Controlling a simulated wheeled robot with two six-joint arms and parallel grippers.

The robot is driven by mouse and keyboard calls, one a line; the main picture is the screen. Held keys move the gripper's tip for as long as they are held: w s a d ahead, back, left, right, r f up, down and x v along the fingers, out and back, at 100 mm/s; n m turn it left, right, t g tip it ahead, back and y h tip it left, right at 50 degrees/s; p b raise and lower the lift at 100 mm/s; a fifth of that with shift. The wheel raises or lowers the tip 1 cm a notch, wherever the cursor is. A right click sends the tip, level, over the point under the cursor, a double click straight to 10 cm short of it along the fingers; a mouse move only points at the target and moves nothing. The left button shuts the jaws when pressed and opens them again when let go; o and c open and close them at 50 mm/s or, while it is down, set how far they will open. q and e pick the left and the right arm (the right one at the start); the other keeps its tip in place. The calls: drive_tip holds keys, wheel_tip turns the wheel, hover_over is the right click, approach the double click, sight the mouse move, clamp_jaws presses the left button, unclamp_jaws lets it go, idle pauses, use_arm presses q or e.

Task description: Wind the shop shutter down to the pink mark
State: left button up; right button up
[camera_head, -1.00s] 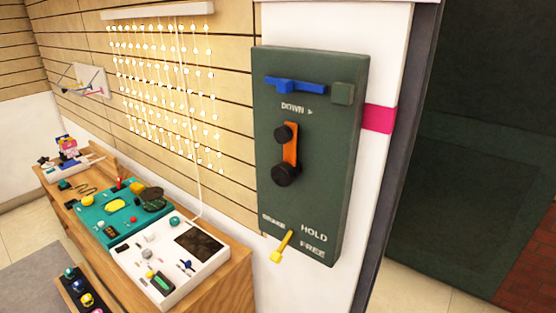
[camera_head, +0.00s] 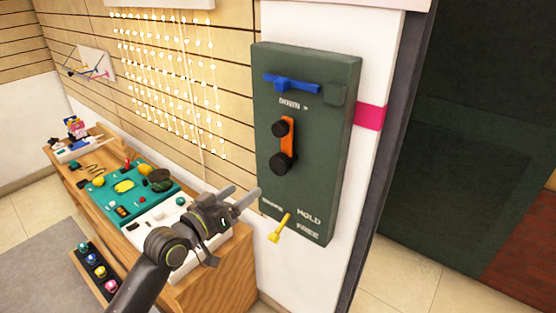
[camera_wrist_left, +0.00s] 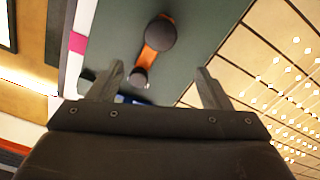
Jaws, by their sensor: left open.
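A dark green control panel (camera_head: 318,180) is on the white post. It carries an orange crank (camera_head: 287,146) with black knobs, a blue handle (camera_head: 298,85) above the word DOWN, and a yellow brake lever (camera_head: 279,228) near HOLD and FREE. The lever's end tilts down-left. The pink mark (camera_head: 369,116) is a band on the post right of the panel. My left gripper (camera_head: 246,194) is open, empty, beside the panel's lower left edge. In the left wrist view the crank (camera_wrist_left: 151,46) shows beyond the open fingers (camera_wrist_left: 160,88). My right gripper is not in view.
A wooden bench (camera_head: 236,268) below left holds a teal board (camera_head: 112,190) and a white board (camera_head: 158,216) with small parts. Strings of lights (camera_head: 165,90) hang on the slatted wall. A large dark green surface (camera_head: 480,150) stands right of the post.

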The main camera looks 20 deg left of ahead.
sight(277, 166)
use_arm(q)
drive_tip(key=p+x, duration=0.2)
drive_tip(key=x, duration=1.5)
drive_tip(key=shift+f, duration=0.15)
